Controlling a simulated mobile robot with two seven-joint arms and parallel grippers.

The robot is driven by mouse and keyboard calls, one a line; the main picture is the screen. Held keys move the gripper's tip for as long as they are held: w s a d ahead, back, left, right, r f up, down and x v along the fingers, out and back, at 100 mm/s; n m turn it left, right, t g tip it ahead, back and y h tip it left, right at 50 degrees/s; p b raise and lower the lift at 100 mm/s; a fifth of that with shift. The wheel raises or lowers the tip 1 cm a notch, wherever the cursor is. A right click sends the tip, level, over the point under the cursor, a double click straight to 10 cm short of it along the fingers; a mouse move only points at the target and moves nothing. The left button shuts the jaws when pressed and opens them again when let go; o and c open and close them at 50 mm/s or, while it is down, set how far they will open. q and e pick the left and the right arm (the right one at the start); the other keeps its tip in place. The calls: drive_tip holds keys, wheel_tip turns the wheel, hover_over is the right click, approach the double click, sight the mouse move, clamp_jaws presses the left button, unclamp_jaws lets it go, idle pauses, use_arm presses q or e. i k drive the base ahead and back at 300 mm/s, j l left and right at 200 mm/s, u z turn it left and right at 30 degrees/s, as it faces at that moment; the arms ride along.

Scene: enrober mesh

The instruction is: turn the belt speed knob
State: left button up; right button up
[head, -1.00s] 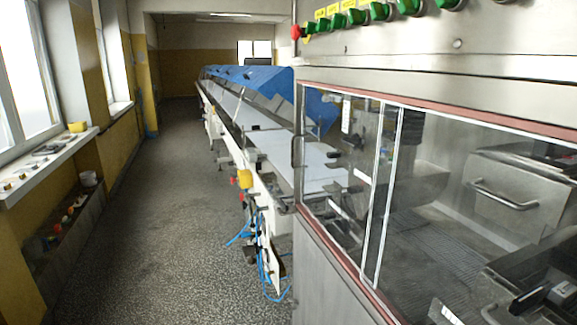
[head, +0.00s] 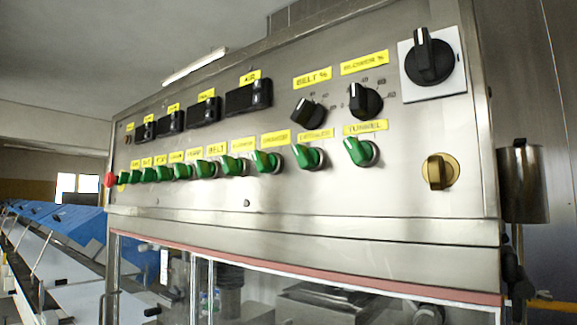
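The belt speed knob (head: 308,112) is a black round knob with a white pointer mark, under a yellow label reading BELT % (head: 312,78). It sits on the upper right part of the steel control panel (head: 225,135). A similar black knob (head: 366,101), under a BLOWER % label (head: 364,63), is just to its right. A green switch under a separate BELT label (head: 216,149) is in the lower row. Neither of my grippers is in view.
Several green switches (head: 308,156) line the panel below the knob. A large black rotary switch (head: 430,58), a brass-coloured knob (head: 438,172) and a red button (head: 110,180) are also on it. A metal cylinder (head: 523,180) stands at the right. The conveyor (head: 60,270) runs off at left.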

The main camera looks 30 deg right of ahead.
sight(309, 114)
drive_tip(key=z, duration=0.5)
drive_tip(key=i+j+z, duration=0.1)
drive_tip(key=z, duration=0.35)
drive_tip(key=j+z, duration=0.15)
drive_tip(key=z, duration=0.35)
drive_tip(key=j+z, duration=0.1)
drive_tip(key=z, duration=0.4)
